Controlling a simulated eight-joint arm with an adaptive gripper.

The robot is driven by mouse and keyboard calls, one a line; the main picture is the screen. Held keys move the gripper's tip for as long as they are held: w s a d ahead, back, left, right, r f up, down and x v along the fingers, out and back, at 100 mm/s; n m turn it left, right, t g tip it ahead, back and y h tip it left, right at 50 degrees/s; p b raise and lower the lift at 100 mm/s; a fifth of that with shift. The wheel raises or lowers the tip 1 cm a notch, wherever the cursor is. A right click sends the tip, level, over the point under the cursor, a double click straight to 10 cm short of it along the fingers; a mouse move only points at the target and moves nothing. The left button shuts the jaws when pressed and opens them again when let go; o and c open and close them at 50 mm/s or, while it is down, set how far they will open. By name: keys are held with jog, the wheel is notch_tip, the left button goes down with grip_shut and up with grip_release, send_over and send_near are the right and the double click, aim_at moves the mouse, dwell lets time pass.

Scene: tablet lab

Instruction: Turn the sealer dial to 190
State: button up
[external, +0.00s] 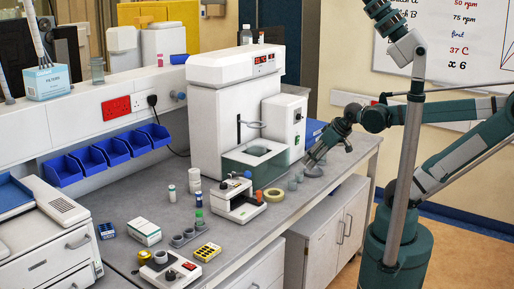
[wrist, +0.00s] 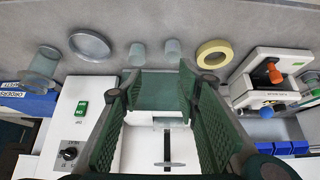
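My gripper (external: 316,154) hangs beside the right end of the tall white bench machine, to the right of the small press. In the wrist view its two green-padded fingers (wrist: 163,75) are apart with nothing held between them. The small white press (external: 238,205), probably the sealer, has an orange knob (external: 259,197) and a blue handle knob (external: 247,174). In the wrist view the press (wrist: 258,83) is at the right, with the orange knob (wrist: 274,72) and blue knob (wrist: 266,112), away from my fingers. No scale number on it is readable.
A control box (external: 285,122) on the tall machine has a black dial (wrist: 69,153) and green switch (wrist: 82,109). A yellow tape ring (wrist: 218,53), clear cups (wrist: 138,53) and a round dish (wrist: 90,44) lie near my fingers. Vials and racks stand left of the press.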

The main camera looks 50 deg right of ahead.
jog(key=shift+a+r, duration=0.1)
jog(key=shift+r, duration=0.05)
notch_tip(320, 180, up, 7)
jog(key=n+g+p, duration=0.7)
jog(key=n+p, duration=0.6)
jog(key=p, duration=0.7)
send_over(223, 183)
jog(key=d, duration=0.1)
jog(key=shift+s+d, duration=0.1)
jog(key=shift+s, duration=0.1)
jog(key=shift+a+f+n, duration=0.3)
jog(key=shift+a+f, duration=0.15)
jog(key=shift+a, duration=0.3)
jog(key=shift+f, duration=0.1)
jog(key=shift+f, duration=3.8)
